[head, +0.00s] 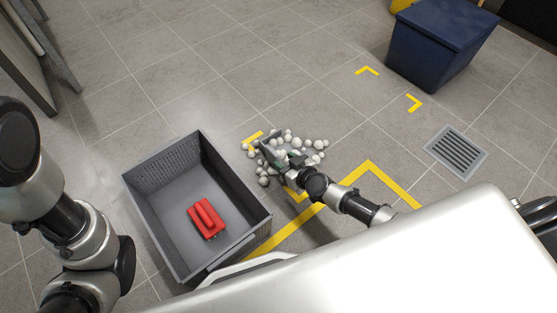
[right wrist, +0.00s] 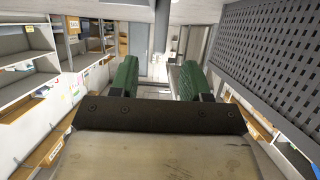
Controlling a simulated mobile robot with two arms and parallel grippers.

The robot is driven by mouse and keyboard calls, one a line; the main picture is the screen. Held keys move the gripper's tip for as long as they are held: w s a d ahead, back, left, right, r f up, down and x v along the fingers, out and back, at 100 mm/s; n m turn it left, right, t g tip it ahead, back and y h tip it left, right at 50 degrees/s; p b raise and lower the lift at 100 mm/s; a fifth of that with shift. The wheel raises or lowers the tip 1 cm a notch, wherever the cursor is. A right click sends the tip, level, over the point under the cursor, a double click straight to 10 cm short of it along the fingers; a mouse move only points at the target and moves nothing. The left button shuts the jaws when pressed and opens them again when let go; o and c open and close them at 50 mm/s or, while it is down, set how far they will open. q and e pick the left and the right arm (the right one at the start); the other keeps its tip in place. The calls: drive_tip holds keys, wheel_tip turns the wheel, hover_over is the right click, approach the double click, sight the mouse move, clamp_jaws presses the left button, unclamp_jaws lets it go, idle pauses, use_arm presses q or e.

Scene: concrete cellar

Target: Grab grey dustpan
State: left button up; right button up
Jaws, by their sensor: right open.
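A pale grey flat shape (head: 309,156), which looks like part of the grey dustpan, lies on the floor among white and grey balls. My arm and the balls hide much of it, so its handle is not clear. My right gripper (head: 272,155) is low over the left side of the ball pile. In the right wrist view its two green fingers (right wrist: 158,80) stand apart with nothing between them. I cannot tell whether it touches the dustpan. My left arm shows at the left edge of the head view; its gripper is out of view.
A grey crate (head: 148,210) with a red block-like object (head: 206,218) inside stands left of the balls. Its perforated wall (right wrist: 275,45) seems close in the right wrist view. A blue bin (head: 437,48) and a floor drain (head: 455,152) are to the right. Open tiles lie beyond.

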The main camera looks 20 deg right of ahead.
sight(272, 153)
drive_tip(key=b+x, duration=0.1)
drive_tip(key=x, duration=0.1)
drive_tip(key=shift+w+a+f, duration=0.1)
drive_tip(key=shift+w+f, duration=0.15)
drive_tip(key=shift+w, duration=0.1)
drive_tip(key=b+x, duration=0.2)
drive_tip(key=x, duration=0.3)
drive_tip(key=shift+r+b, duration=0.15)
drive_tip(key=shift+b, duration=0.25)
drive_tip(key=shift+r, duration=0.1)
drive_tip(key=shift+c, duration=0.2)
clamp_jaws()
